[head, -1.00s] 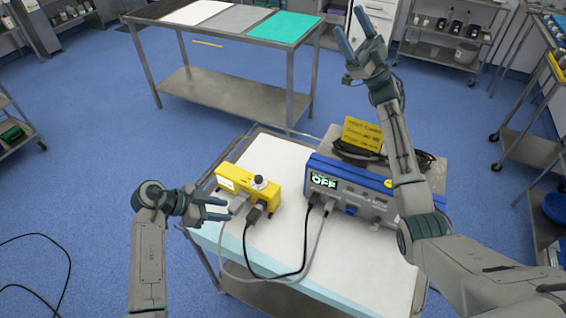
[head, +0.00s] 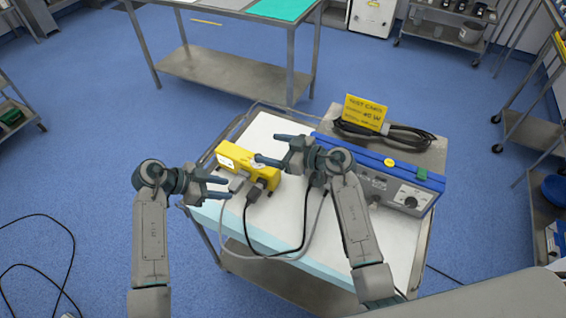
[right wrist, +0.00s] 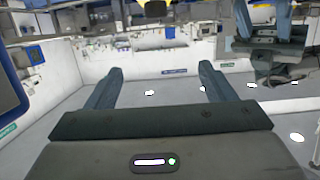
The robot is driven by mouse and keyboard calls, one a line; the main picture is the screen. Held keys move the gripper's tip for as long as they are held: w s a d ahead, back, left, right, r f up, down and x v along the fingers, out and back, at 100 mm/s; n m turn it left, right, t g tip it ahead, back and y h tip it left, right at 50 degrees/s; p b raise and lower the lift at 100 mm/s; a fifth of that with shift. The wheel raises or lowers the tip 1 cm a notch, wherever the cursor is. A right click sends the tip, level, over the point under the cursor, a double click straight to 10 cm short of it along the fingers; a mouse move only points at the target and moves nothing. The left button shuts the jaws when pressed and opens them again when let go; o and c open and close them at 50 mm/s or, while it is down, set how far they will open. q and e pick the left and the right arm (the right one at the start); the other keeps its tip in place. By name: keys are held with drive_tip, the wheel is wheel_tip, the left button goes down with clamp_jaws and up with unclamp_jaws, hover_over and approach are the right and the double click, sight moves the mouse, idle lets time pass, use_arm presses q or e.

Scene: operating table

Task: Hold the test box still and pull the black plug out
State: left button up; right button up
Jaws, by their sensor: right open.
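The yellow test box (head: 228,152) sits on the white top of a cart. A grey plug (head: 236,182) and the black plug (head: 255,191) stick out of its near side, with cables hanging forward. My left gripper (head: 227,188) is just left of the plugs, its fingers apart and nothing seen between them. My right gripper (head: 268,149) is over the right end of the box, its open fingers pointing left. It hides part of the box top. In the right wrist view its two fingers (right wrist: 160,88) are wide apart with nothing between them.
A blue and grey unit (head: 400,185) with a dial stands right on the cart, partly behind my right arm. Behind it are a yellow card (head: 365,111) and a coiled black cable (head: 405,137). Black and grey cables loop over the cart's near edge (head: 285,260).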

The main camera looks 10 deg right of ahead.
drive_tip(key=h, duration=0.2)
approach(254, 160)
drive_tip(key=shift+g, duration=0.4)
drive_tip(key=x, duration=1)
drive_tip(key=shift+w+d+r, duration=0.1)
drive_tip(key=shift+w, duration=0.2)
drive_tip(key=c, duration=1.3)
drive_tip(key=o, duration=1.3)
